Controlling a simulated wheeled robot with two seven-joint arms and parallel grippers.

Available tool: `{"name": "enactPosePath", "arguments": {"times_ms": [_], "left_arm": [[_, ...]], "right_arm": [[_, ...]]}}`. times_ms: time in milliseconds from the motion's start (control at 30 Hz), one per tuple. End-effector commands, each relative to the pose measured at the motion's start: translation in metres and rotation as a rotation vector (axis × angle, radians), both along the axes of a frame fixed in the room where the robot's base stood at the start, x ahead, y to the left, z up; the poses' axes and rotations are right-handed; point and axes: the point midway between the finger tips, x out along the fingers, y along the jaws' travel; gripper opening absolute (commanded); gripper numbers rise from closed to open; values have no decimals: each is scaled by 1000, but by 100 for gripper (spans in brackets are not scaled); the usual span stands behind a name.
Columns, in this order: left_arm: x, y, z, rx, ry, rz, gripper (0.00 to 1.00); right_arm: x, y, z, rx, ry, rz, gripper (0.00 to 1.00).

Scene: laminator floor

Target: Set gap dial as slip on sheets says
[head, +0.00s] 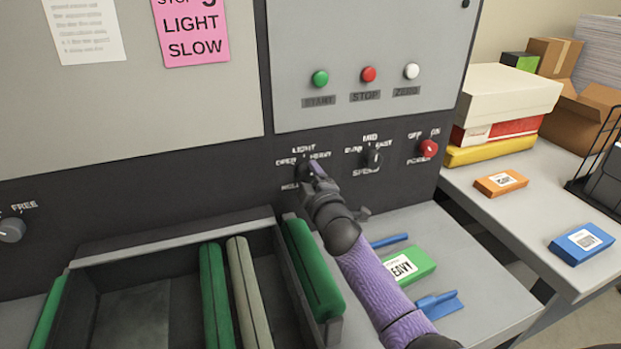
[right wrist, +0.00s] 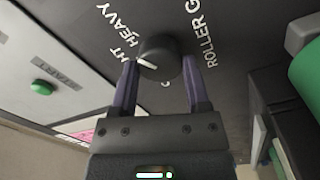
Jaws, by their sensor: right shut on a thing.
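The gap dial (right wrist: 160,52) is a round black knob on the dark panel, with a white pointer mark. My right gripper (right wrist: 159,75) has its two fingers closed on opposite sides of it. The pointer faces left in the right wrist view, roughly toward a word ending in "HT", partly hidden by a finger; "HEAVY" is printed above it. In the head view my right gripper (head: 310,175) covers most of the dial. A green pack (head: 420,262) below it bears a white slip (head: 400,267) reading "HEAVY", partly hidden by my arm. My left gripper is out of view.
A speed knob (head: 374,158) and red power knob (head: 429,148) sit right of the dial. A pink note (head: 190,35) reads "LIGHT SLOW". Green rollers (head: 312,268) lie below left. Orange (head: 501,183) and blue (head: 582,243) packs lie on the right table.

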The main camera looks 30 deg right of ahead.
Motion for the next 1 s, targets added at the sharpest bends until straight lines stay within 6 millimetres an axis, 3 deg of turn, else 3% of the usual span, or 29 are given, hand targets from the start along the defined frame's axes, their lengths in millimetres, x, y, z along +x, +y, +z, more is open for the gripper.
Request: {"name": "enactPosePath", "arguments": {"times_ms": [267,300,467,767,867,1000], "left_arm": [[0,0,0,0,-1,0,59],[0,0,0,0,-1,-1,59],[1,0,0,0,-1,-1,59],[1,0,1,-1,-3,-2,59],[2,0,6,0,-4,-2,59],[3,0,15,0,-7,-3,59]], "right_arm": [[0,0,-1,4,3,-1,1],[0,0,-1,4,3,-1,62],[0,0,-1,3,2,0,95],[-2,1,0,1,2,1,95],[-15,4,0,2,2,1,95],[-49,13,-1,2,3,2,95]]}}
